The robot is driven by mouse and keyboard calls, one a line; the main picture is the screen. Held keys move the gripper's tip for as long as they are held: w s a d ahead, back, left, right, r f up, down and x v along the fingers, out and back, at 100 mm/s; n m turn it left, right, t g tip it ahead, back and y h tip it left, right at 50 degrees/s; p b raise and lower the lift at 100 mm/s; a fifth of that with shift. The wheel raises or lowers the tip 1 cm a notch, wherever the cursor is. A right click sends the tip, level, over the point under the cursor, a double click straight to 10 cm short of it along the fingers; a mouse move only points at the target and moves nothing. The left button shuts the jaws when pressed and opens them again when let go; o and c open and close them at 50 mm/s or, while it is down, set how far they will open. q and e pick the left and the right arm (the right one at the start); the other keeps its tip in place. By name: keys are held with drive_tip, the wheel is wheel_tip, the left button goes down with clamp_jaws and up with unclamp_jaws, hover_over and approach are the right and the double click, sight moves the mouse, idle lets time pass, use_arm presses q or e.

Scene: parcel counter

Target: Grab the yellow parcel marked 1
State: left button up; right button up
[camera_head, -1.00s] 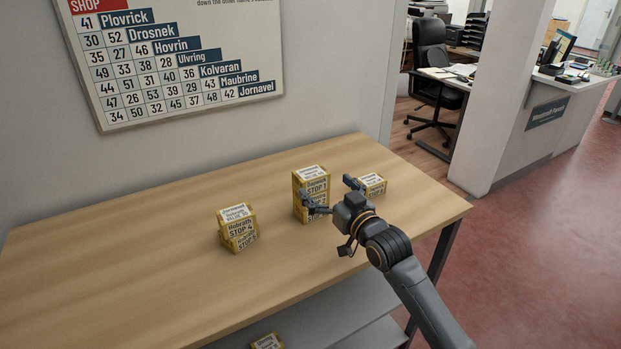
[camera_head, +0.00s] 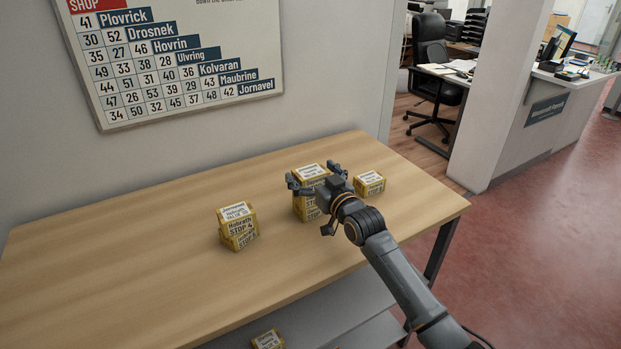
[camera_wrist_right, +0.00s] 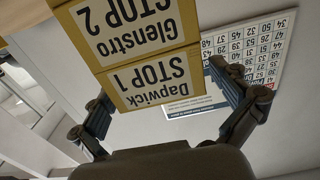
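The yellow parcel marked STOP 1, Dapwick (camera_head: 309,171), is the top one of a stack on the table. In the right wrist view its label (camera_wrist_right: 155,82) shows upside down. Beneath it is a yellow parcel marked STOP 2, Glenstro (camera_wrist_right: 125,28), whose lower part (camera_head: 302,208) shows in the head view. My right gripper (camera_head: 315,177) is open, with one finger on each side of the STOP 1 parcel. In the right wrist view there appears to be a gap between the fingers (camera_wrist_right: 165,96) and the parcel's sides. The left gripper is out of view.
A small yellow parcel (camera_head: 369,183) stands close on the right. Another parcel (camera_head: 267,340) is below the table's front edge. The table's left side is clear.

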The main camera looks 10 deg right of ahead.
drive_tip(key=c, duration=1.2)
drive_tip(key=shift+r, duration=0.1)
